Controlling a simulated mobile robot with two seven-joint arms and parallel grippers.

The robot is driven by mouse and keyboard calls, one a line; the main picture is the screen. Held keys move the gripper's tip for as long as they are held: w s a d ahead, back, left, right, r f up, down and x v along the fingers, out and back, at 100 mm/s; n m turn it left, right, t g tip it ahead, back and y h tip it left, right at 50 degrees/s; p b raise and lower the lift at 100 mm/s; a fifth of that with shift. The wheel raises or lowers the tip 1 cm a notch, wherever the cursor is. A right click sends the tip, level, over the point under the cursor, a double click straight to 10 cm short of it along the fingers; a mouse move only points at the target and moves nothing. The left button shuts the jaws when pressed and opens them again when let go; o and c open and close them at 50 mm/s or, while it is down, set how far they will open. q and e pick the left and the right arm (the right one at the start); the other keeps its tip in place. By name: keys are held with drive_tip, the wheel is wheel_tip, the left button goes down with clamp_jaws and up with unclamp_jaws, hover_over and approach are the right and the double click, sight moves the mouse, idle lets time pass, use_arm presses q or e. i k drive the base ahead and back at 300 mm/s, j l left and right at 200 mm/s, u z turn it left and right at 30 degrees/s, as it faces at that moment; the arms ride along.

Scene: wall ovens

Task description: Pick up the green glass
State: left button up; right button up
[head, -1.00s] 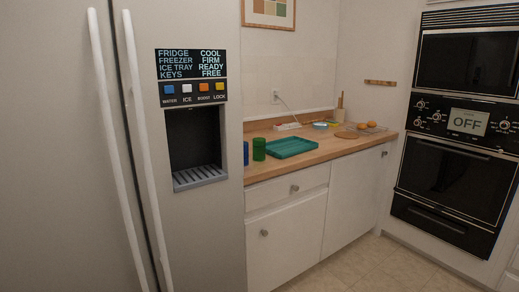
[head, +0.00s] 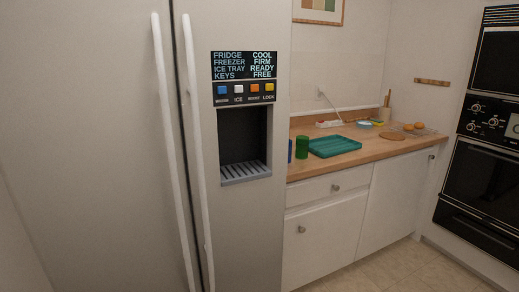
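The green glass (head: 302,147) stands upright on the wooden counter (head: 375,156), near the counter's left end beside the fridge. A blue glass (head: 290,150) stands just left of it, partly hidden by the fridge's side. A teal tray (head: 335,146) lies just right of the green glass. Neither of my grippers shows in the head view, so nothing is seen in them.
The large fridge (head: 100,150) with long white handles and an ice dispenser (head: 243,150) fills the left. Wall ovens (head: 482,185) stand at the right. A round board (head: 392,136), eggs (head: 414,127) and a power strip (head: 328,124) sit farther along the counter. The floor (head: 400,270) below is clear.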

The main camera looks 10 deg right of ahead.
sight(303, 142)
drive_tip(key=i+l+u, duration=0.15)
drive_tip(key=l+u, duration=0.15)
drive_tip(key=i+l+u, duration=0.15)
drive_tip(key=l+u, duration=0.35)
drive_tip(key=l, duration=0.35)
drive_tip(key=i+l+u, duration=0.15)
drive_tip(key=l, duration=0.35)
drive_tip(key=i+l+u, duration=0.1)
drive_tip(key=l, duration=1.2)
drive_tip(key=l+u, duration=0.1)
drive_tip(key=l, duration=1.25)
drive_tip(key=i, duration=0.05)
